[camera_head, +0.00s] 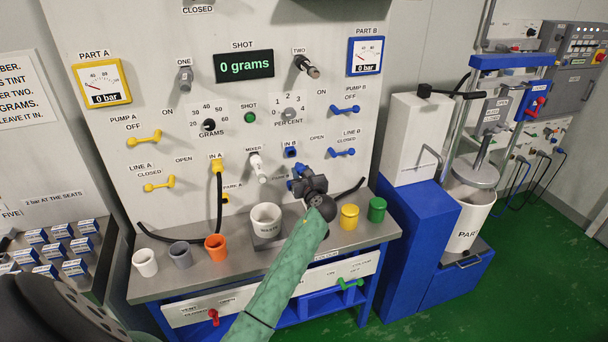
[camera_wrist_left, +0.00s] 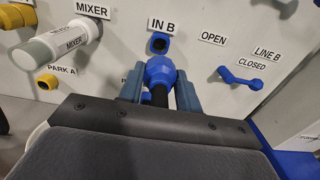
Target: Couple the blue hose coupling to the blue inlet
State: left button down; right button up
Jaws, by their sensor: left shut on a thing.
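My left gripper (camera_head: 303,178) reaches up in front of the white panel. It is shut on the blue hose coupling, which shows clearly between the two fingers in the left wrist view (camera_wrist_left: 159,72). The black hose runs back from the coupling, under the gripper. The blue inlet (camera_head: 290,152), labelled IN B, is on the panel just above the coupling. In the left wrist view the inlet's dark opening (camera_wrist_left: 159,43) is uncovered, just beyond the coupling's tip; a small gap seems to separate them. My right gripper is not in view.
The white mixer nozzle (camera_head: 257,167) projects left of the inlet. A yellow coupling (camera_head: 217,166) sits at IN A. The blue LINE B lever (camera_head: 342,152) is to the right. A white waste cup (camera_head: 266,218) and yellow (camera_head: 349,216) and green (camera_head: 377,209) cups stand on the bench below.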

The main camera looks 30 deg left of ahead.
aim_at(299, 167)
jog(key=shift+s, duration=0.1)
pick_arm(q)
jog(key=shift+r+p, duration=0.1)
jog(key=shift+p, duration=0.35)
jog(key=shift+w+a, duration=0.15)
jog(key=shift+a, duration=0.05)
jog(key=shift+x, duration=1.4)
jog(key=x, duration=0.2)
jog(key=shift+w+a, duration=0.2)
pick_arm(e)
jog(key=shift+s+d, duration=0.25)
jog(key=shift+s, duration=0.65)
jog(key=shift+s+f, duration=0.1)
